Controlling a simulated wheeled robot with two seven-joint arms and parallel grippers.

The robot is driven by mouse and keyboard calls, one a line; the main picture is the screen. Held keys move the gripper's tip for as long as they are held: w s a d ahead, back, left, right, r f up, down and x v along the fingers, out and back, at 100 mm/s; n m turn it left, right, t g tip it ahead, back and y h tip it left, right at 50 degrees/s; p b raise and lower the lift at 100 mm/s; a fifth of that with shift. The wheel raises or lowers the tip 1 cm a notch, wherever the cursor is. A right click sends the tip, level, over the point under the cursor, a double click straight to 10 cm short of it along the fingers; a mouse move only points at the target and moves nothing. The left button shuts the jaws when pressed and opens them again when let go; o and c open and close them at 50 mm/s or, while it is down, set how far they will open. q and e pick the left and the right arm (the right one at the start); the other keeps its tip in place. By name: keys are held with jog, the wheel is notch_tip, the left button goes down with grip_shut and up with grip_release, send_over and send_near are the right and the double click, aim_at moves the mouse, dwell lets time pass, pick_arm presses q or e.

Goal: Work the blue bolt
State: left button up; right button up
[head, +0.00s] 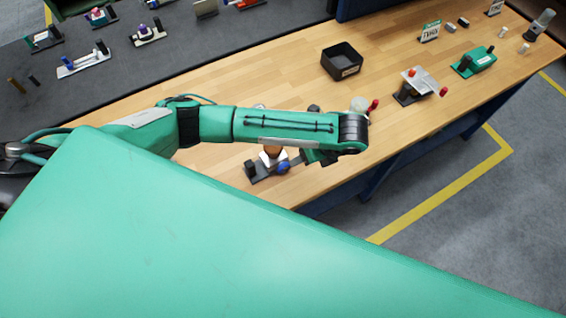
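A small dark fixture (257,174) stands near the front edge of the wooden bench, partly hidden below my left arm. A round blue part (283,168), which looks like the end of the blue bolt, shows on its right side. A brown-orange part with white below it (272,153) rises at its middle. My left gripper (318,157) hangs under the end of my green arm, just right of the blue part. Its fingers are mostly hidden, so I cannot tell whether it touches anything. My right gripper is not in view.
A black open box (342,64) stands behind my arm. A fixture with red knobs (416,86) and a green device (473,62) stand to the right. A red-handled part (373,105) is close to my wrist. Several small devices sit on the dark surface at upper left.

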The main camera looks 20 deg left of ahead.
pick_arm(q)
jog(key=f, duration=0.1)
jog(key=b, duration=0.2)
send_near(286, 169)
jog(key=x, duration=0.3)
jog(key=shift+s, duration=0.15)
jog(key=p+x, duration=0.2)
jog(key=x, duration=0.3)
jog(key=shift+a+r, duration=0.1)
jog(key=shift+a, duration=0.05)
jog(key=shift+a+f, duration=0.2)
jog(key=shift+f, duration=0.3)
jog(key=c, duration=1)
